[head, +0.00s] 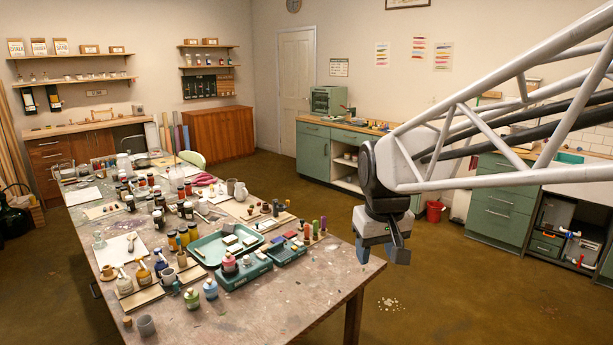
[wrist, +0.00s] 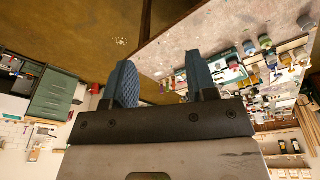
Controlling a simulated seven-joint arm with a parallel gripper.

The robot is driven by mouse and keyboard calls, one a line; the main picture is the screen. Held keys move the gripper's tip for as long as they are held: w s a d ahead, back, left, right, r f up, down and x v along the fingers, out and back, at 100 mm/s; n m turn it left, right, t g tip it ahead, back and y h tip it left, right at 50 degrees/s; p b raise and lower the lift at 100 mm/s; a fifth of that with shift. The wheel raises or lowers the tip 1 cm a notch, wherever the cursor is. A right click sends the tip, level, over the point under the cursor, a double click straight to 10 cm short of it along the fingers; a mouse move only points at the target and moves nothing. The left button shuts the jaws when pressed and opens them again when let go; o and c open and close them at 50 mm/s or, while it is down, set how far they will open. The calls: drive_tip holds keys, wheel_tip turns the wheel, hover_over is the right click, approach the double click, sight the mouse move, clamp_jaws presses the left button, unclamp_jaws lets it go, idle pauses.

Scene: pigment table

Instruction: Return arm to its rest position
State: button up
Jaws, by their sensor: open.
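My gripper (head: 378,254) hangs in the air in the head view, just off the right end of the pigment table (head: 315,283). Its two blue-grey fingers point down and stand apart, with nothing between them. In the wrist view my gripper (wrist: 163,80) also shows its two fingers spread and empty, with floor and the table's edge beyond them. My arm reaches in from the right of the head view. The gripper touches nothing that I can see.
The table holds green trays (head: 203,252), jars and bottles, mostly left of my gripper. A red bucket (head: 435,211) stands on the floor behind. Green cabinets (head: 497,200) line the back right. Floor around the table's right end is clear apart from pale crumbs (head: 390,304).

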drive_tip(key=s+d+f+m, duration=0.1)
drive_tip(key=s+d+f, duration=0.1)
drive_tip(key=s, duration=0.8)
drive_tip(key=s+d+f+m, duration=0.2)
drive_tip(key=s+d+f, duration=0.1)
drive_tip(key=s, duration=0.7)
drive_tip(key=shift+f+t, duration=0.3)
drive_tip(key=shift+f, duration=0.1)
